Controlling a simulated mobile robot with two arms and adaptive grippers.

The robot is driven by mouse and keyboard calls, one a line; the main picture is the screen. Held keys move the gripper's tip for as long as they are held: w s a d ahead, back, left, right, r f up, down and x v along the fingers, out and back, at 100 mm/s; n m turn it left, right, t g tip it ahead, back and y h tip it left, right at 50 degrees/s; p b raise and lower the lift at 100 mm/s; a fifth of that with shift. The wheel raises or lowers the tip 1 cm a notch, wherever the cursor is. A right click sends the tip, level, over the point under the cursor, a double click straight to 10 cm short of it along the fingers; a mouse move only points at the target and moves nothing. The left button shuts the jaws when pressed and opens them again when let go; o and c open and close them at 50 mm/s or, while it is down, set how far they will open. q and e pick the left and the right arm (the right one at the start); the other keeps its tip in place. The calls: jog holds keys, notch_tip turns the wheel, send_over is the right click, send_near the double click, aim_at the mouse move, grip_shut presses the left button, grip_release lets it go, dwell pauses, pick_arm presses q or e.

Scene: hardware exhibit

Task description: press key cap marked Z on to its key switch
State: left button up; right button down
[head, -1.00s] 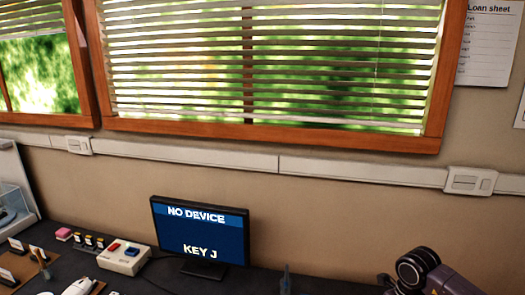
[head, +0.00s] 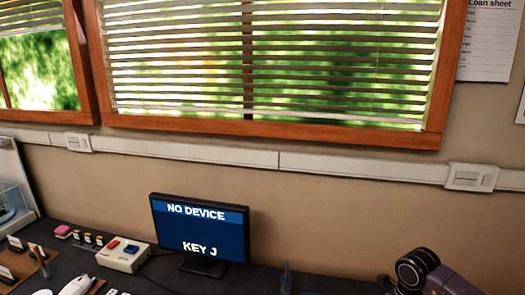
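No key cap marked Z and no key switch can be made out in the head view. A monitor (head: 200,230) on the dark desk shows "NO DEVICE" above "KEY J". Part of my arm shows at the bottom right, but its gripper is outside the picture. My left gripper is not in the picture either.
A white mouse-like object (head: 76,286) lies at the bottom left. A wall and window are behind.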

jog(key=shift+f+b, duration=0.3)
jog(key=shift+f, duration=0.15)
jog(key=shift+r, duration=0.1)
jog(key=shift+r+p, duration=2.25)
jog(key=shift+r, duration=1.2)
